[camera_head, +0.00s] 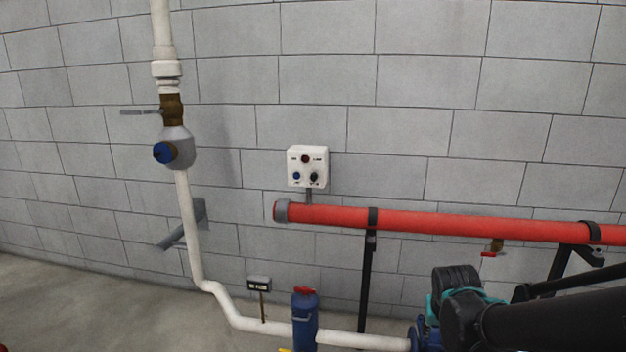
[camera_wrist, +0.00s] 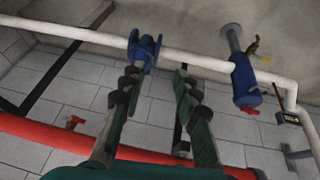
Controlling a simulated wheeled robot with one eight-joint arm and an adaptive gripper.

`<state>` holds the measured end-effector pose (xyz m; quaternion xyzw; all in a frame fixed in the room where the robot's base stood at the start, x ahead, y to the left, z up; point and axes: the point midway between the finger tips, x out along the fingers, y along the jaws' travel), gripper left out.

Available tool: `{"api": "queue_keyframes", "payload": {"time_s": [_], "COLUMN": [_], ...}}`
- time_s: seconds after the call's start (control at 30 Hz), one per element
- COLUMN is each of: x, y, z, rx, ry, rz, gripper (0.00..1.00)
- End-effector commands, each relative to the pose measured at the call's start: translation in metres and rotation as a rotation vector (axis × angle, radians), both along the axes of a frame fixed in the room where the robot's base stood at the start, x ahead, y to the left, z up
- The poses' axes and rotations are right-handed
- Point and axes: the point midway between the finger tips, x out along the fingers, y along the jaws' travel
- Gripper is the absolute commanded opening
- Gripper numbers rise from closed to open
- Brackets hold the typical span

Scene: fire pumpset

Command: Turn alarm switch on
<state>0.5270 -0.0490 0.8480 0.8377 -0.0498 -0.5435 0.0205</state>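A white alarm box (camera_head: 294,153) is fixed to the block wall in the head view, just above the left end of the red pipe. It bears a dark red round lamp or button (camera_head: 306,159) at the top, a blue knob (camera_head: 297,176) at lower left and a black knob (camera_head: 314,177) at lower right. Its lettering is too small to read. My gripper (camera_wrist: 157,78) is open and empty in the wrist view, its two fingers spread apart. The alarm box does not show in the wrist view. In the head view my arm is at lower right, well away from the box.
A red pipe (camera_head: 430,221) runs along the wall below and right of the box, on black supports. A white pipe (camera_head: 186,220) with a valve (camera_head: 178,148) stands at left. A blue cylinder-shaped fitting (camera_head: 305,322) stands low. The wall around the box is clear.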

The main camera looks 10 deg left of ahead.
Motion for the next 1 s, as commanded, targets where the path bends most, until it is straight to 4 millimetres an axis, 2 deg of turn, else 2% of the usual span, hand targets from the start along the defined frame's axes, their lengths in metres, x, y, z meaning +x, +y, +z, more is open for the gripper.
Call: {"api": "queue_keyframes", "payload": {"time_s": [0.03,0.17,0.27,0.37,0.47,0.5,0.57,0.6,0.7,0.8,0.9,1.0], "x": [0.025,0.092,0.144,0.191,0.229,0.242,0.257,0.264,0.271,0.271,0.268,0.270], "y": [0.003,0.017,0.045,0.087,0.145,0.171,0.214,0.242,0.307,0.356,0.384,0.394], "z": [0.011,0.045,0.075,0.106,0.137,0.150,0.167,0.178,0.200,0.214,0.222,0.225], "rx": [-0.042,-0.148,-0.200,-0.222,-0.209,-0.194,-0.163,-0.139,-0.071,-0.010,0.029,0.044], "ry": [-0.035,-0.175,-0.315,-0.473,-0.641,-0.710,-0.809,-0.870,-0.998,-1.085,-1.134,-1.152], "rz": [-0.010,-0.063,-0.085,-0.089,-0.071,-0.058,-0.035,-0.017,0.032,0.073,0.099,0.107], "gripper": [0.31,0.31,0.31,0.31,0.31,0.31,0.31,0.31,0.31,0.31,0.31,0.31]}}
